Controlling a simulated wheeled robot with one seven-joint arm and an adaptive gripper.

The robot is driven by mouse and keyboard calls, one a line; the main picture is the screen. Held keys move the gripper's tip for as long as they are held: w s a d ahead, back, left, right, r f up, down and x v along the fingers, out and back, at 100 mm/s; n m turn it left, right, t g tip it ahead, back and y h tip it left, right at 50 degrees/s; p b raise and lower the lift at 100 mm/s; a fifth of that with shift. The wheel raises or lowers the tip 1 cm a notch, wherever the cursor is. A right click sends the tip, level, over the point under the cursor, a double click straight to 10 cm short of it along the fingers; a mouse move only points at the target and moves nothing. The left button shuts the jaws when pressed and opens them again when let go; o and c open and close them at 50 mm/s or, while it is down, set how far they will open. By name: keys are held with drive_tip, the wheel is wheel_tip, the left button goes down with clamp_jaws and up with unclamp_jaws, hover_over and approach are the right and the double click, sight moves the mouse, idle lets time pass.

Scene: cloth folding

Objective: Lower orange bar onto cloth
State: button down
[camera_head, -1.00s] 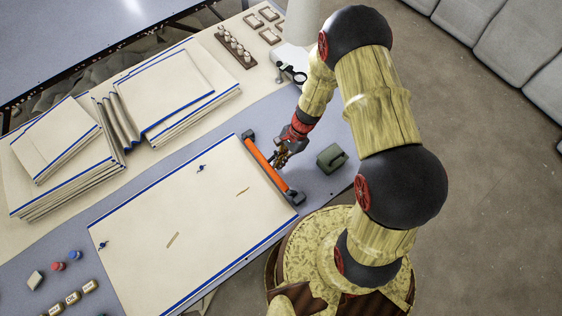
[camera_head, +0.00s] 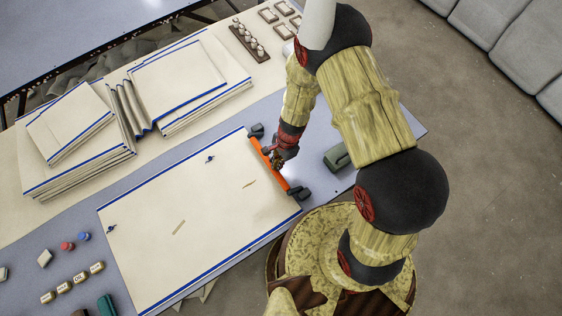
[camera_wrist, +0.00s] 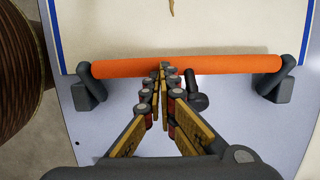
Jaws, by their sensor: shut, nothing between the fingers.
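The orange bar (camera_head: 270,168) runs along the right short edge of the cream cloth (camera_head: 190,205), which lies flat with blue borders. In the wrist view the orange bar (camera_wrist: 225,64) spans between two dark end brackets (camera_wrist: 90,90) (camera_wrist: 277,85). The cloth (camera_wrist: 210,32) shows beyond it. My gripper (camera_head: 274,163) is at the middle of the bar; in the wrist view my gripper (camera_wrist: 165,72) has its fingertips together at the bar's near side, holding nothing. I cannot tell whether the fingers touch the bar or whether the bar presses on the cloth.
A small dark knob (camera_wrist: 197,102) is beside my fingers. Folded cloth stacks (camera_head: 75,150) (camera_head: 180,85) lie at the back left. Red and blue pieces (camera_head: 67,246) (camera_head: 84,236) and labelled blocks (camera_head: 80,277) are at the front left.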

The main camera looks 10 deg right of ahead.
sight(272, 171)
drive_tip(key=shift+s+a+f, duration=0.15)
drive_tip(key=shift+a+f, duration=0.05)
drive_tip(key=shift+a, duration=0.25)
drive_tip(key=shift+s+a+f, duration=0.1)
drive_tip(key=shift+a, duration=0.05)
drive_tip(key=shift+a+b, duration=0.1)
drive_tip(key=shift+b, duration=0.25)
drive_tip(key=shift+s+a+f+b, duration=0.3)
drive_tip(key=shift+a+f+b, duration=0.4)
drive_tip(key=shift+f+b, duration=0.05)
drive_tip(key=shift+r, duration=0.1)
